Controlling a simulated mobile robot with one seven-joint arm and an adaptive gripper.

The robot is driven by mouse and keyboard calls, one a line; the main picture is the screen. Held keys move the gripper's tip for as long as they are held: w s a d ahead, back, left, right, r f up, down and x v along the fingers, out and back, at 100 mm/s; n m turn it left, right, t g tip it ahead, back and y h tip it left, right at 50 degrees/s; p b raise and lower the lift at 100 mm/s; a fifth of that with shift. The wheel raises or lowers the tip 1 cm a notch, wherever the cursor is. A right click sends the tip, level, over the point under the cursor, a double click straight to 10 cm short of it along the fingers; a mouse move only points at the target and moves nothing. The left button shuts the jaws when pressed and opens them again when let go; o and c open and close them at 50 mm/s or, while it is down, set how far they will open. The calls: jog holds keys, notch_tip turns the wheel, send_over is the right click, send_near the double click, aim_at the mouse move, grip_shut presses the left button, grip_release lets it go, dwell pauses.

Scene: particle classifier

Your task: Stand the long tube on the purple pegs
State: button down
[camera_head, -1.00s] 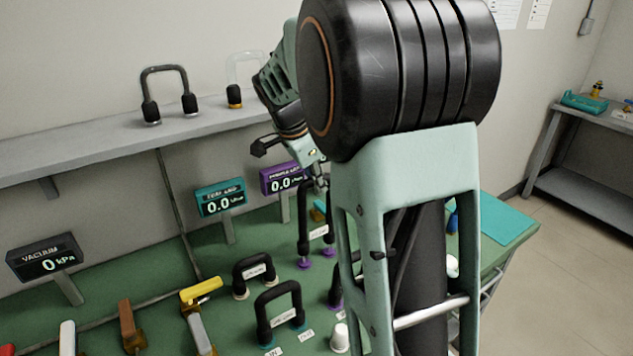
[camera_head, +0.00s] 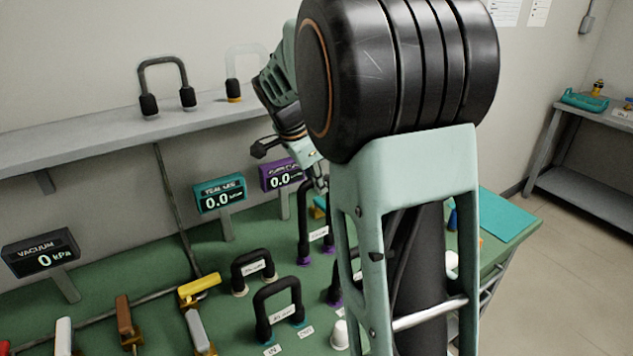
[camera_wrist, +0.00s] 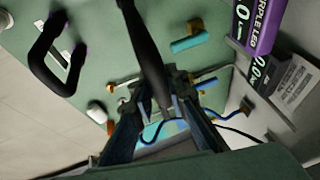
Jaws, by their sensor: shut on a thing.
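The long tube (camera_head: 304,215) is a tall black upside-down U, upright in the head view. Its two lower ends meet the purple pegs (camera_head: 304,259) on the green bench; I cannot tell how far they sit over them. My gripper (camera_wrist: 163,100) is shut on the tube, which runs as a dark bar (camera_wrist: 142,45) between the fingers in the wrist view. In the head view my gripper (camera_head: 319,183) is at the tube's upper part, mostly hidden by my arm.
A shorter black U-tube (camera_head: 279,307) on teal pegs and a small one (camera_head: 254,268) stand to the left. Another U-tube (camera_head: 335,286) with purple ends is partly behind my arm. The purple display (camera_head: 281,176) and teal display (camera_head: 219,194) stand close behind. Yellow-handled valve (camera_head: 199,289) is further left.

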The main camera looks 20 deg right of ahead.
jog(key=shift+f+b, duration=0.8)
jog(key=shift+f, duration=0.1)
jog(key=c, duration=1.8)
grip_release()
jog(key=v, duration=1.2)
